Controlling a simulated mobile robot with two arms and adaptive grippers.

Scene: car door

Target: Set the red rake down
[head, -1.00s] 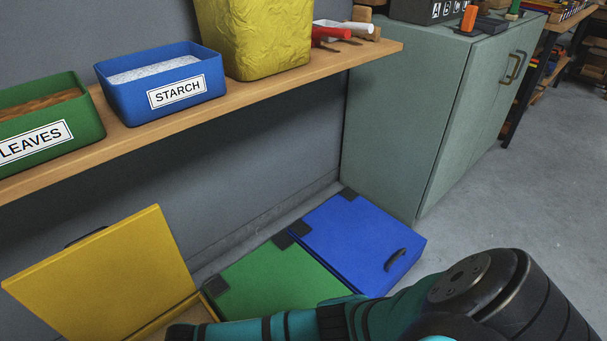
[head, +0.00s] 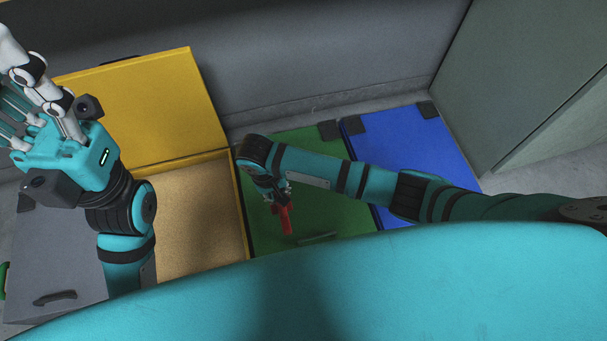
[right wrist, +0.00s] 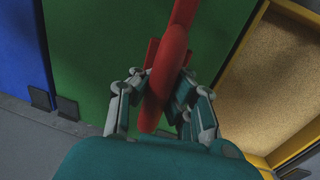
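The red rake (head: 286,219) is in my right gripper (head: 279,190), low over the closed green lid in the head view. In the right wrist view its red handle (right wrist: 165,75) passes between the fingers of my right gripper (right wrist: 160,95), which are closed in around it. The rake's far end is cut off there, so I cannot tell whether it touches the lid. My left gripper (head: 12,95) is raised at the far left of the head view, fingers spread and empty.
The yellow box (head: 241,215) is left of the green lid (head: 325,205), its lid (head: 150,105) raised and its tan inside bare. A blue lid (head: 415,150) lies right of the green one, beside a grey-green cabinet (head: 510,80). A grey lid (head: 55,245) is at left.

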